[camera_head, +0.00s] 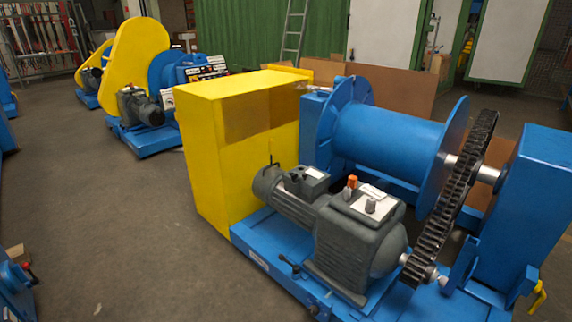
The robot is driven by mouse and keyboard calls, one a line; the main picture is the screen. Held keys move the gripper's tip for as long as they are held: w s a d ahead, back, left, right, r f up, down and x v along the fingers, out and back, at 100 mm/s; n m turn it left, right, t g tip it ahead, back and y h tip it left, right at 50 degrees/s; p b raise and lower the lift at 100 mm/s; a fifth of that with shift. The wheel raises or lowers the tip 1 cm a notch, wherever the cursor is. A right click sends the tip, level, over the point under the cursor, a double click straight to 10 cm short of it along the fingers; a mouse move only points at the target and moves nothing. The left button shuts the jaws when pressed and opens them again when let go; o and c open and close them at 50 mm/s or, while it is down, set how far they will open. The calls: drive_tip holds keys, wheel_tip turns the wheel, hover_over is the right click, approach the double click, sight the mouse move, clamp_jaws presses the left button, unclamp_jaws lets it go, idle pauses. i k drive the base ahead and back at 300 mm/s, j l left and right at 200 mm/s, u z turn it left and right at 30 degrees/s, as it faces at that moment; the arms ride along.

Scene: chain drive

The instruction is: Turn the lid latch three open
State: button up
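I cannot make out a lid latch marked or recognisable as number three. The nearest machine has a yellow box housing (215,150), a blue drum (392,140), a grey motor and gearbox (358,245) and a large dark toothed wheel (460,190). A small dark lever with a knob (290,267) sits on the blue base in front of the gearbox. A yellow handle (538,294) shows at the lower right. I cannot tell if either is a latch. My gripper is not in view.
A second machine with a yellow guard (135,70) stands at the back left. Part of a blue thing with a red-tipped piece (27,266) juts in at the lower left. A ladder (293,30) leans at the back. The grey floor (110,215) at left is clear.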

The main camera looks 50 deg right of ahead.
sight(294, 177)
drive_tip(key=i+u, duration=0.2)
drive_tip(key=i, duration=1.65)
drive_tip(key=i+z, duration=0.25)
drive_tip(key=i, duration=0.2)
drive_tip(key=i+j+z, duration=0.1)
drive_tip(key=i+z, duration=0.15)
drive_tip(key=i, duration=0.15)
drive_tip(key=i+j+z, duration=0.2)
drive_tip(key=i, duration=0.25)
drive_tip(key=z, duration=1)
